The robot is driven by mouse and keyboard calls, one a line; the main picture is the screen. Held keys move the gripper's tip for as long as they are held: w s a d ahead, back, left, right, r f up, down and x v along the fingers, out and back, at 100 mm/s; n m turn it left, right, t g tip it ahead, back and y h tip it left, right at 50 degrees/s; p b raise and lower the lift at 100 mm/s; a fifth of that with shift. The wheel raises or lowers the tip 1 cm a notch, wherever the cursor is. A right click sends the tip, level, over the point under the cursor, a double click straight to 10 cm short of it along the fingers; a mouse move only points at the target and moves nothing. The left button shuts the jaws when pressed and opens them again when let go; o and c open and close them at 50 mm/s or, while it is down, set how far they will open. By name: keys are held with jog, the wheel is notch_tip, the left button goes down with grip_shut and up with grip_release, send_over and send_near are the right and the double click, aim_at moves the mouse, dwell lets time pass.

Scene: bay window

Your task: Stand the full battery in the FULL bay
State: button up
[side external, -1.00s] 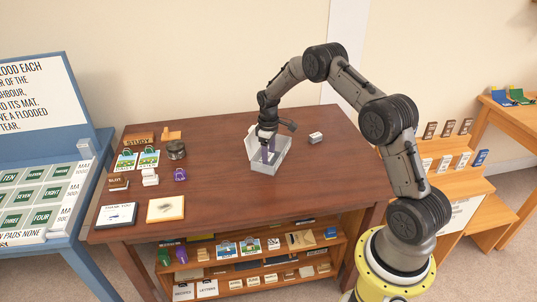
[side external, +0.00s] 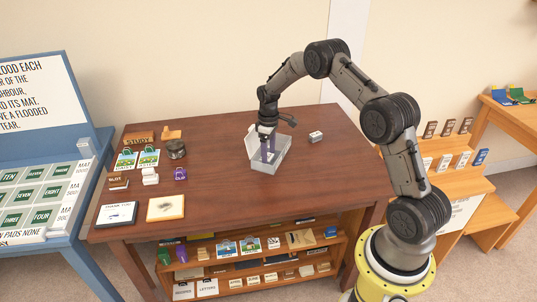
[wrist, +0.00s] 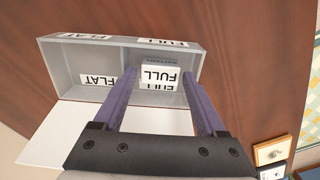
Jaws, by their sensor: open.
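The tray (wrist: 60,62) is a grey open box with a FLAT side on the left and a FULL side on the right in the wrist view; it also shows in the side view (side external: 266,167). The full battery (wrist: 160,75), white and blue-grey with a FULL label, is in the FULL side. Whether it stands fully upright I cannot tell. My gripper (wrist: 158,80) is open, its purple fingers on either side of the battery with gaps visible. In the side view my gripper (side external: 267,150) points down into the tray.
A small white block (side external: 316,137) lies on the table right of the tray. A white flap (wrist: 90,130) adjoins the tray. Cards, a dark round tin (side external: 176,150) and a purple item (side external: 180,173) occupy the table's left. The table (side external: 225,190) is clear between.

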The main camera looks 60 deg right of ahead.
jog(key=shift+r, duration=1.9)
jog(key=o, duration=0.4)
jog(key=shift+r, duration=2)
